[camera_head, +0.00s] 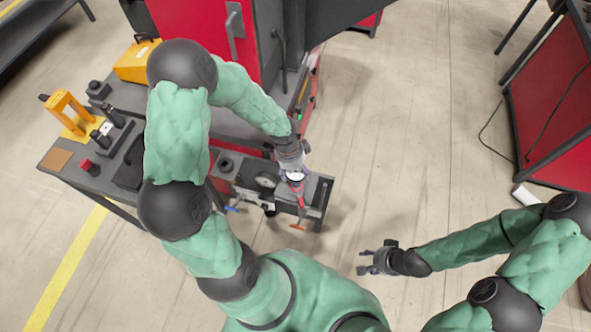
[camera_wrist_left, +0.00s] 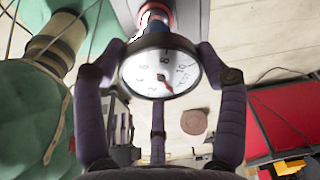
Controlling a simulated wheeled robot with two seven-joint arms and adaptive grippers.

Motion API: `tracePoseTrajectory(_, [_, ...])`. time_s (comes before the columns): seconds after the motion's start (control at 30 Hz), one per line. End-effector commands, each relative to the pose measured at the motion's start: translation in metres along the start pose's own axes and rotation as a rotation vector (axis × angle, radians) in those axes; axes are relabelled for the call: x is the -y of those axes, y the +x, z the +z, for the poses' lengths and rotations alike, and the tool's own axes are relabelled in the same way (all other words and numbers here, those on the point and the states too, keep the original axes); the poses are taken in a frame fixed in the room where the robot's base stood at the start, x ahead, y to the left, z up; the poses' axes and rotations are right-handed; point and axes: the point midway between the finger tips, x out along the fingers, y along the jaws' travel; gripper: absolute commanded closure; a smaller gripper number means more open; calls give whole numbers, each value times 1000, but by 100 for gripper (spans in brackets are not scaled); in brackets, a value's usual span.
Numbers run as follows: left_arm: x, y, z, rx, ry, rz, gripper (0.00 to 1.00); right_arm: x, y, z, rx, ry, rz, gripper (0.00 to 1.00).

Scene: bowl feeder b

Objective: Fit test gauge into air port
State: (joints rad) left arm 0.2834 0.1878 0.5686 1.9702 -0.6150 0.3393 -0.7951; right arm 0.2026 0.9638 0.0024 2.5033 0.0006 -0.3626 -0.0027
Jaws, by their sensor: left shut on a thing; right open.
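The test gauge, a round white dial with black numbers and a red needle, fills the middle of the left wrist view (camera_wrist_left: 160,72); it shows in the head view (camera_head: 295,176) as a small white disc. My left gripper (camera_head: 294,168) is shut on the gauge, its fingers around the rim. A red fitting (camera_wrist_left: 157,17) lies just beyond the gauge in the wrist view; I cannot tell whether they touch or whether it is the air port. My right gripper (camera_head: 368,262) is open and empty over the floor, right of the grey unit.
A grey unit (camera_head: 322,192) with a blue lever (camera_head: 232,209) and an orange lever (camera_head: 298,227) stands under the left gripper. A dark bench (camera_head: 58,160) holds a yellow press (camera_head: 66,110) and a yellow case (camera_head: 136,62).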

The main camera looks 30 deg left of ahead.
Motion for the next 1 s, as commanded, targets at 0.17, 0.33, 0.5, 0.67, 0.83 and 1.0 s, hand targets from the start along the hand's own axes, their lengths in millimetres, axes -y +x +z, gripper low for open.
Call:
tracePoseTrajectory(0.17, [0, 0, 0, 0, 0, -1, 68, 0, 0, 0, 0, 0, 0, 54])
tracePoseTrajectory(0.33, [0, 0, 0, 0, 0, -1, 68, 0, 1, 0, 0, 0, 0, 54])
tracePoseTrajectory(0.5, [0, 2, 0, 1, 1, -3, 68, -1, 3, 0, 0, 0, 0, 54])
tracePoseTrajectory(0.67, [0, 4, 0, 2, 0, -4, 68, -2, 5, 0, 0, 0, 0, 54])
tracePoseTrajectory(0.83, [0, 4, 0, 3, 0, -5, 68, -2, 5, 0, 0, 0, 0, 54])
tracePoseTrajectory(1.0, [0, 4, 0, 3, 0, -4, 68, -2, 5, 0, 0, 0, 0, 54])
